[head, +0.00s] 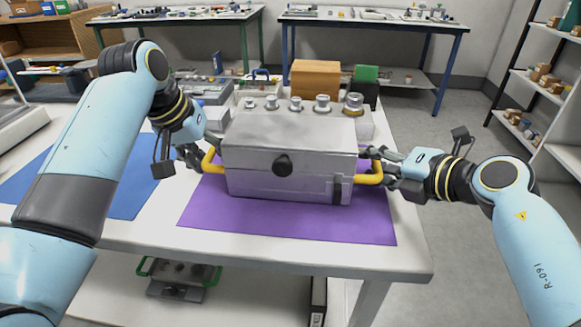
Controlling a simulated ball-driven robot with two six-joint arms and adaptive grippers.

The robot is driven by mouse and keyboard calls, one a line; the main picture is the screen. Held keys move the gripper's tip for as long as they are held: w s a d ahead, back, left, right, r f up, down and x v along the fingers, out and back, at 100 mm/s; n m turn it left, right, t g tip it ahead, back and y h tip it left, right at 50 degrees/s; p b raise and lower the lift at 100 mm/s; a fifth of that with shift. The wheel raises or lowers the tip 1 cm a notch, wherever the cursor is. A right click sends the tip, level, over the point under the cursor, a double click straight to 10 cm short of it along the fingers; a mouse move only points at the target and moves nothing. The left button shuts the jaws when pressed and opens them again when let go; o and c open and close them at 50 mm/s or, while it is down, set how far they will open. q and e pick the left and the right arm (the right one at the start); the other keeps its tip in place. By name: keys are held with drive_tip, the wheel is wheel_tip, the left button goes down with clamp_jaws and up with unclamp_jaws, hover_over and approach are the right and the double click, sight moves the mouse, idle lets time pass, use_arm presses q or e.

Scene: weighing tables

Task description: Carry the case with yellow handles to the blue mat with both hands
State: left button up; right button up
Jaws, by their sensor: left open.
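The grey metal case (285,150) stands upright on the purple mat (300,220). It has a yellow handle on its left (211,160) and one on its right (370,179). My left gripper (193,156) is open at the left handle, its fingers close to it. My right gripper (376,164) is at the right handle, its fingers partly hidden by the handle and case; I cannot tell whether it is shut on it. The blue mat (130,190) lies to the left on the same table, partly hidden behind my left arm.
Several metal weights (296,104) stand in a row behind the case. A brown box (315,79) and a green box (366,73) stand farther back. The white table's (330,258) front and right edges are near the purple mat. Shelves (540,90) stand at the right.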

use_arm(q)
drive_tip(key=c, duration=0.6)
use_arm(e)
drive_tip(key=c, duration=0.6)
use_arm(q)
clamp_jaws()
drive_tip(key=shift+r, duration=0.1)
use_arm(e)
drive_tip(key=shift+w+r, duration=0.1)
drive_tip(key=shift+r, duration=0.1)
